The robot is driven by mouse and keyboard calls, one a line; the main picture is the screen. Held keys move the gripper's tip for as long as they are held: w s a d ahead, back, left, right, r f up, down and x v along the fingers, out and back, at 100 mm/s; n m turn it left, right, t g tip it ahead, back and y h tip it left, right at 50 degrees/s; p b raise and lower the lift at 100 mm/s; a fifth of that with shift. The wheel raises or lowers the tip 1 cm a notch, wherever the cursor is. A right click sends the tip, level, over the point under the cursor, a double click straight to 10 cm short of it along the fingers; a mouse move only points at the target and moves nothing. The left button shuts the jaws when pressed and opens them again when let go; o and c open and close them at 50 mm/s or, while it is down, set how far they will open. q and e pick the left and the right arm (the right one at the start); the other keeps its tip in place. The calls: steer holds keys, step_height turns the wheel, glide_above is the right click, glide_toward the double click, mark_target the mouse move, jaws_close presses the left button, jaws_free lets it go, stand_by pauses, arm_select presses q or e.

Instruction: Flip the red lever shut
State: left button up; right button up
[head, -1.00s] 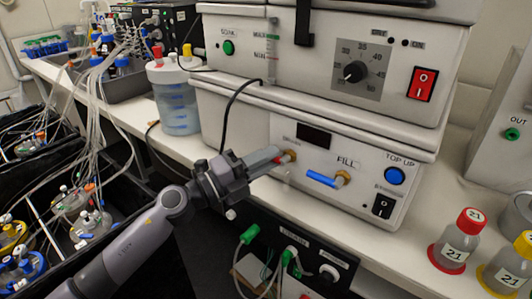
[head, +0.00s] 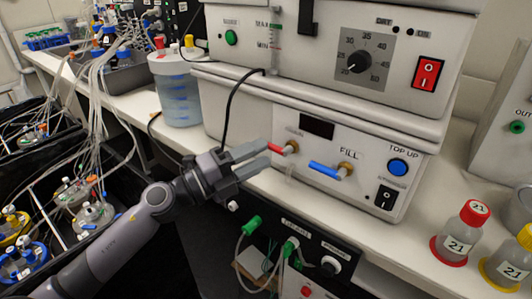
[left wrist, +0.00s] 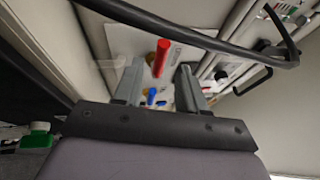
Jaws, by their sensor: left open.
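The red lever (head: 277,149) sits on a brass valve (head: 292,147) on the front panel of the lower white unit. In the head view it points left from its pivot, roughly along the panel. My left gripper (head: 266,154) is open and empty, its fingertips close to the lever's free end. In the left wrist view the red lever (left wrist: 159,58) appears beyond and between the two spread fingers (left wrist: 160,76). I cannot tell whether a finger touches it. My right gripper is not in view.
A blue lever (head: 324,169) on a second brass valve is right of the red one, beside the FILL label. A black cable (head: 231,108) hangs left of the panel. A lidded bottle (head: 178,91) stands left, and sample bottles (head: 465,231) stand right on the bench.

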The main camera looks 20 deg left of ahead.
arm_select(q)
steer(key=v, duration=0.4)
steer(key=shift+b, duration=0.4)
steer(key=shift+s+f, duration=0.1)
steer(key=s+a+f+n+y+p, duration=0.1)
steer(key=s+f+n+y, duration=0.15)
steer(key=f+n, duration=0.3)
steer(key=s+a+f+n+t+y+p, duration=0.1)
steer(key=s+f+n+y, duration=0.1)
steer(key=f+n+y, duration=0.4)
steer(key=s+a+f+n+y+p, duration=0.1)
steer(key=s+f+n+y+p, duration=0.2)
steer(key=n, duration=0.5)
steer(key=s+d+f+n+g, duration=0.2)
steer(key=s+f+n+g, duration=0.3)
steer(key=s+f, duration=0.6)
steer(key=shift+s+d+f+n, duration=0.35)
steer(key=shift+s+d+f, duration=0.05)
steer(key=shift+f, duration=0.2)
